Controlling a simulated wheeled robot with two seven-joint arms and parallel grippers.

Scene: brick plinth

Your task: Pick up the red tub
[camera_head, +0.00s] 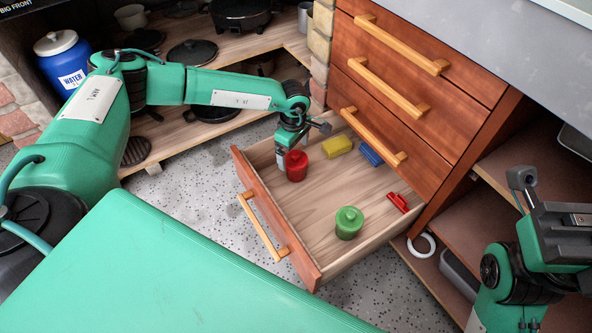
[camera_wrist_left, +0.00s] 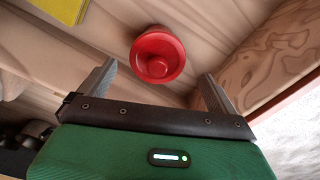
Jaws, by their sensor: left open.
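The red tub (camera_head: 296,166) stands upright in the open drawer, near the drawer's front panel at its far left corner. My left gripper (camera_head: 290,146) is open above and beside it; one finger shows close to the tub's left side. In the left wrist view the red tub (camera_wrist_left: 158,55) lies between and slightly beyond the two open fingers, with its round lid knob facing the camera. The gripper is not closed on it, and I cannot tell whether a finger touches it. My right gripper (camera_head: 550,195) is at the right edge, partly cut off, its jaws unclear.
The drawer (camera_head: 305,215) also holds a green tub (camera_head: 349,223), a yellow block (camera_head: 337,146), a blue block (camera_head: 370,154) and a small red item (camera_head: 398,202). The drawer's wooden wall (camera_wrist_left: 275,65) is close on the gripper's right in the wrist view. Shelves with pans stand behind my left arm.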

